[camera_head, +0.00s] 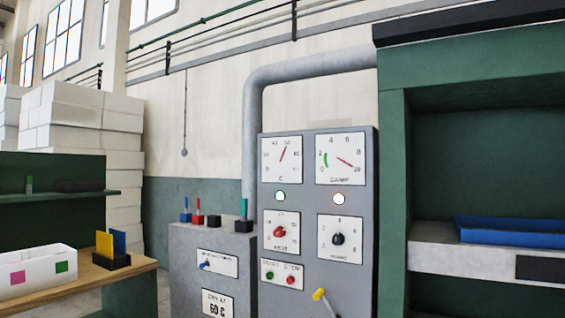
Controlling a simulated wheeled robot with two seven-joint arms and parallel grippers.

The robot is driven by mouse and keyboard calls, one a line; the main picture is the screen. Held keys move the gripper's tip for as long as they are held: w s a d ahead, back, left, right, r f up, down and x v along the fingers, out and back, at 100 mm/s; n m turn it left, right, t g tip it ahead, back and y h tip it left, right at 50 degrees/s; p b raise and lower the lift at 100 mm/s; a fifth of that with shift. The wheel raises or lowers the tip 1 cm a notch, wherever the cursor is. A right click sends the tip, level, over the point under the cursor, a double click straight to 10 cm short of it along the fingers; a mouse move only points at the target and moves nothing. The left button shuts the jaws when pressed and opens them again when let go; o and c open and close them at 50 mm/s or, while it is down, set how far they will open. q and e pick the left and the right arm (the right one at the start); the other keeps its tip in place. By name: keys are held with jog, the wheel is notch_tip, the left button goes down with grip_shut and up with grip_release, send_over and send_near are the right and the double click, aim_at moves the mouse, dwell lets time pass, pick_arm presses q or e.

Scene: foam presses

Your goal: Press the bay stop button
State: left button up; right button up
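A grey control panel (307,228) stands in the middle of the view. Low on it is a small white plate with a green button (270,276) on the left and a red button (291,280) on the right. The lettering above them is small; the word over the red one looks like STOP. I cannot tell whether either button is pressed in. No other button marked as a bay stop can be made out. Neither of my grippers is in view.
A lever with a yellow knob (319,295) sticks out below the buttons. Dials and knobs fill the panel above. A grey cabinet (187,262) adjoins it on the left. A wooden bench (95,279) stands left, and a green press frame (393,200) with a blue tray (510,233) right.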

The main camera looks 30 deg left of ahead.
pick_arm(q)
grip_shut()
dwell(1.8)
